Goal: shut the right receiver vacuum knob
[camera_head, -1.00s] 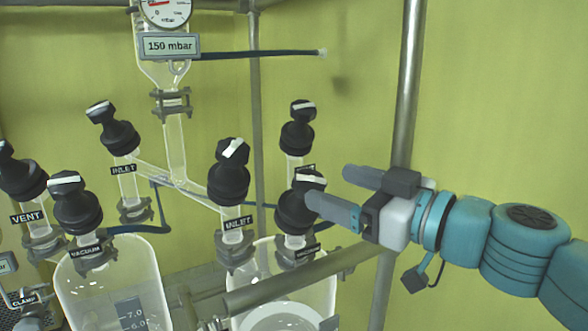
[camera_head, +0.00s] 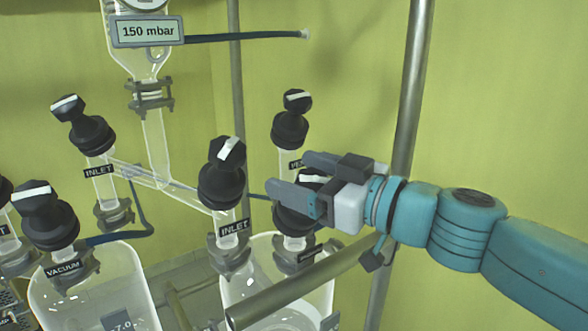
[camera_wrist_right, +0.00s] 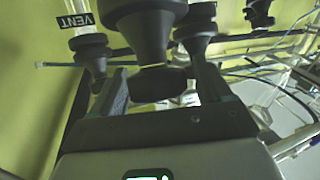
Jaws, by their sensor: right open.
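The right receiver vacuum knob (camera_head: 312,175) is black with a white stripe, on top of a black valve body above the right glass receiver. My right gripper (camera_head: 291,172) is open around it, one finger on the near side and one on the far side, hiding much of the knob. In the right wrist view, my right gripper (camera_wrist_right: 163,85) has a black knob (camera_wrist_right: 160,84) between its spread fingers, with a large black valve body beyond. Whether the fingers touch the knob cannot be told. The vacuum label (camera_head: 312,253) is partly turned away. My left gripper is not in view.
A black inlet valve (camera_head: 222,185) stands close left of my right gripper, and a black vent valve (camera_head: 291,128) stands behind it. A metal rail (camera_head: 285,297) runs in front of the receiver. A vertical pole (camera_head: 412,100) stands behind my right arm.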

